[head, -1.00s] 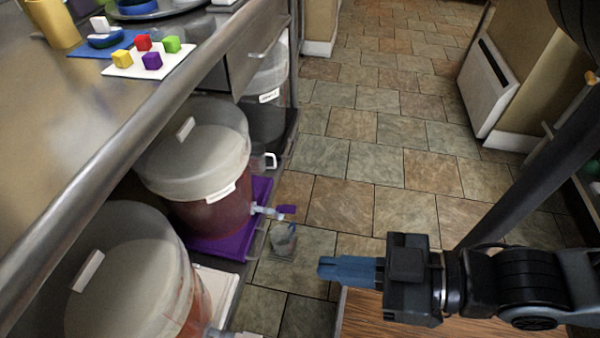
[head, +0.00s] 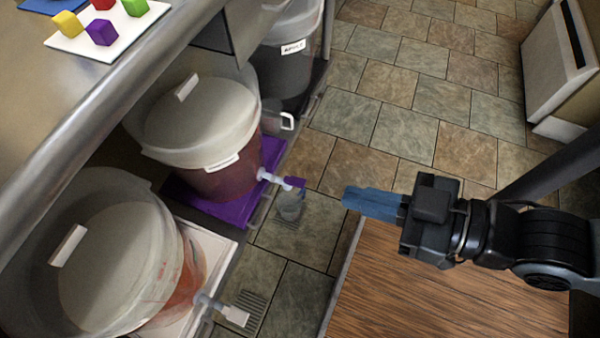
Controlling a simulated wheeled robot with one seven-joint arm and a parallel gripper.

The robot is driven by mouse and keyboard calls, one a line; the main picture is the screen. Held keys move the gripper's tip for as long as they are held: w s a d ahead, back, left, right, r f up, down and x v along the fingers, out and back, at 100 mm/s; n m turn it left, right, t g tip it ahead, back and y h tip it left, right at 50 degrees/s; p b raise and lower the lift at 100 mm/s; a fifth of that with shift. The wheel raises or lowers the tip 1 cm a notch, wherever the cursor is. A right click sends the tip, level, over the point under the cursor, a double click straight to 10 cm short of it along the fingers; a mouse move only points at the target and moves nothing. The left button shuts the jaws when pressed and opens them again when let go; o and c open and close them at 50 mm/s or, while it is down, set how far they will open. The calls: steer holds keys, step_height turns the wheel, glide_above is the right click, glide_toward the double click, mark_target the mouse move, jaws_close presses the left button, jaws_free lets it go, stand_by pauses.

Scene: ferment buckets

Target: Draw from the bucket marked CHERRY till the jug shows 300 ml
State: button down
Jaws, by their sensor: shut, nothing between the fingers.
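A lidded bucket with dark red liquid (head: 215,180) stands in the middle of the lower shelf. Its white tap has a purple handle (head: 294,182). A nearer lidded bucket with orange-red liquid (head: 110,265) has a white tap (head: 228,312). A third bucket (head: 290,70) stands at the back with a small label. I cannot read any label as CHERRY.
A steel counter (head: 90,110) overhangs the buckets, with coloured cubes on a white board (head: 125,35). A purple mat (head: 235,212) lies under the middle bucket. A white handle (head: 288,121) shows behind it. Tiled floor (head: 400,130) is clear; a wooden surface (head: 430,295) is below my arm.

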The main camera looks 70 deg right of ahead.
steer(key=w+f+n+g+h+p, duration=0.1)
steer(key=w+f+n+g, duration=0.15)
steer(key=f, duration=0.55)
steer(key=w+f+n+g+p, duration=0.15)
steer(key=w+f, duration=0.25)
steer(key=f, duration=0.4)
steer(key=n+g+y+p, duration=0.1)
steer(key=n+g+p, duration=0.2)
steer(key=n+g, duration=1.05)
glide_above(301, 182)
steer(key=w, duration=0.3)
steer(key=w+x, duration=0.2)
steer(key=x, duration=0.5)
steer(key=shift+s+f+n+t, duration=0.15)
steer(key=shift+n+t, duration=0.2)
steer(key=f+b, duration=0.1)
steer(key=f, duration=0.3)
steer(key=s+f+b, duration=0.1)
steer(key=f+b, duration=0.1)
steer(key=f, duration=0.3)
steer(key=s+f+b, duration=0.1)
steer(key=f+b, duration=0.1)
steer(key=f, duration=0.2)
steer(key=shift+s+f, duration=0.2)
steer(key=shift+f, duration=0.2)
